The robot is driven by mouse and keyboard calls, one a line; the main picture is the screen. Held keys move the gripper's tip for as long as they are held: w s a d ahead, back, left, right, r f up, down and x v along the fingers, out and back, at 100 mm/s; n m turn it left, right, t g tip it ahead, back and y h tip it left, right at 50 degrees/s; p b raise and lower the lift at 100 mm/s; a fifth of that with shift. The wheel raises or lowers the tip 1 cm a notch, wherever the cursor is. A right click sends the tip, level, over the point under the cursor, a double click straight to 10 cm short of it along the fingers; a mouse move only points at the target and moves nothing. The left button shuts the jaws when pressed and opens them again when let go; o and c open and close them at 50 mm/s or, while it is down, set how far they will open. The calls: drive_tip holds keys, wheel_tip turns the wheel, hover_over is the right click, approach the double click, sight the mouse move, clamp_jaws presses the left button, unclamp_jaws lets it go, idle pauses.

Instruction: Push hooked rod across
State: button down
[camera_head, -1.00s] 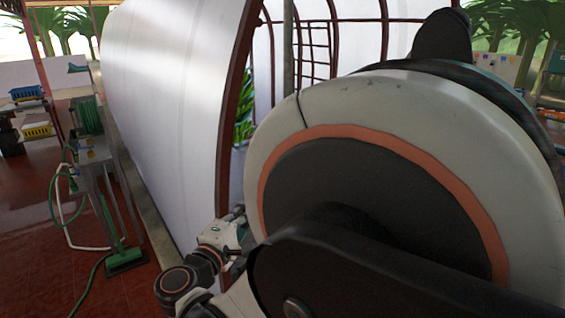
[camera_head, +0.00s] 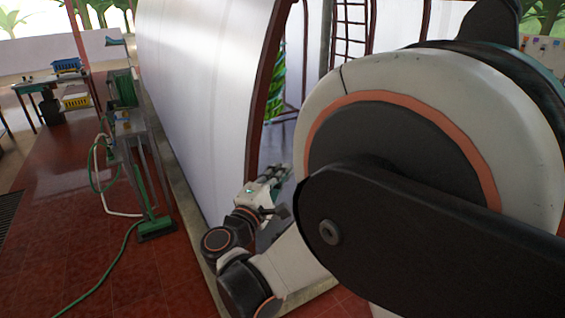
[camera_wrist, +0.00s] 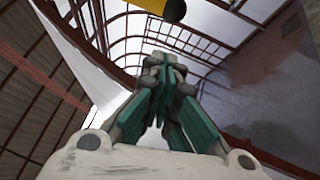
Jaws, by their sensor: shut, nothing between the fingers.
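My gripper (camera_head: 280,173) is low in the head view, beside the dark red frame edge of a white curved panel. In the wrist view my gripper (camera_wrist: 162,62) points up toward the roof, its teal-sided fingers together and nothing between them. A yellow and black cylindrical end (camera_wrist: 172,9) shows at the top edge of the wrist view, apart from the fingertips. I cannot tell whether it belongs to the hooked rod. No hook shows in either view.
The white curved panel (camera_head: 195,90) stands close to my arm. A cart with a green hose (camera_head: 125,92) is at its left. A red ladder (camera_head: 350,28) stands behind. Open red floor (camera_head: 60,215) lies at the left. My arm hides much of the right side.

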drive_tip(key=w+d+r, duration=0.1)
drive_tip(key=w+d, duration=0.4)
drive_tip(key=shift+w+r, duration=0.15)
drive_tip(key=w+d+b, duration=0.2)
drive_tip(key=w+d, duration=0.5)
drive_tip(key=d, duration=0.4)
drive_tip(key=shift+w+d, duration=0.2)
drive_tip(key=shift+w, duration=0.05)
drive_tip(key=shift+a, duration=0.1)
